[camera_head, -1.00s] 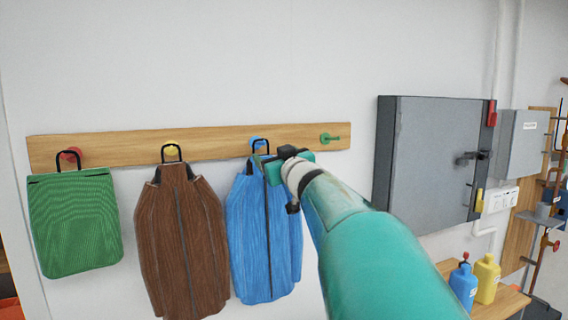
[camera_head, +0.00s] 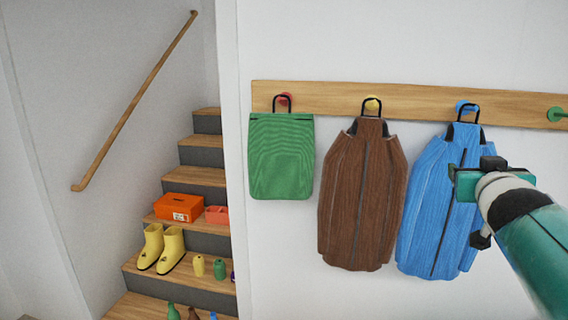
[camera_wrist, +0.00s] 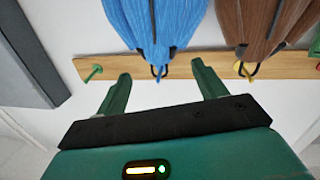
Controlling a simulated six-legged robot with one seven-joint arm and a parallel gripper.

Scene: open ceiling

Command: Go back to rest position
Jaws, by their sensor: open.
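My gripper (camera_wrist: 162,88) is open, with two green fingers apart and nothing between them in the wrist view. In the head view my teal arm reaches in from the lower right, and the gripper (camera_head: 470,185) is in front of the blue jacket (camera_head: 428,215). That jacket hangs by its black loop on the blue peg (camera_head: 466,106) of the wooden rail (camera_head: 335,98). It also shows upside down in the wrist view (camera_wrist: 152,22). The gripper's fingers are mostly hidden in the head view.
A brown jacket (camera_head: 358,200) and a green bag (camera_head: 280,160) hang to the left. The green peg (camera_head: 556,114) is bare. Farther left are stairs (camera_head: 205,177) with yellow boots (camera_head: 163,249), an orange box (camera_head: 178,207) and a handrail (camera_head: 135,100). A grey cabinet (camera_wrist: 22,60) edges the wrist view.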

